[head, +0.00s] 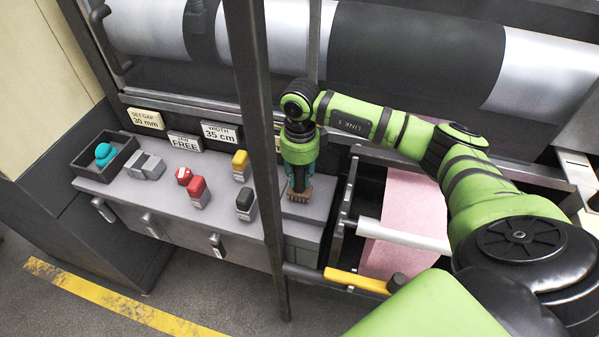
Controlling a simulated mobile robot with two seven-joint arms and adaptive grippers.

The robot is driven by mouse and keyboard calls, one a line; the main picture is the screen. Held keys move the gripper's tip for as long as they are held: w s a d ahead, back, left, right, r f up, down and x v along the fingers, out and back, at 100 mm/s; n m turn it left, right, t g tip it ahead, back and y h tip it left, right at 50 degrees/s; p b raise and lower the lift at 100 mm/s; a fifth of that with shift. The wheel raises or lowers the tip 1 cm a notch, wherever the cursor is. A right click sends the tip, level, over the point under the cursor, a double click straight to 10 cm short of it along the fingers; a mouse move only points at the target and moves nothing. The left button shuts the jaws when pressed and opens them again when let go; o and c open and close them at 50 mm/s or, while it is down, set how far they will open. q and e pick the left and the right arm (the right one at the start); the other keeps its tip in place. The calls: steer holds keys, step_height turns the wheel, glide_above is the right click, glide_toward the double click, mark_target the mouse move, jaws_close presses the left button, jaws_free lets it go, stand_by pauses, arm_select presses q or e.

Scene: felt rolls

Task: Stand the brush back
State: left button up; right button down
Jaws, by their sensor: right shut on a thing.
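My right gripper (300,178) points down over the right part of the grey cabinet top, just right of a dark upright post. It is shut on the brush (299,196), whose brown bristle end shows below the fingers. The rest of the brush is hidden by the gripper. The bristle end is at or just above the cabinet top; I cannot tell whether it touches. My left gripper is not in view.
The cabinet top (152,187) carries a dark tray (83,168) with a teal object, grey blocks (146,166), and red (198,190), yellow (241,165) and black (246,202) blocks. The post (262,130) stands left of my gripper. Pink felt (400,215) lies right.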

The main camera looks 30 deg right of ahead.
steer(key=shift+f+b, duration=0.4)
steer(key=shift+f, duration=0.05)
stand_by(0.6)
steer(key=c, duration=0.9)
jaws_free()
steer(key=shift+r, duration=0.1)
step_height(320, 180, up, 12)
steer(key=shift+d+f, duration=0.1)
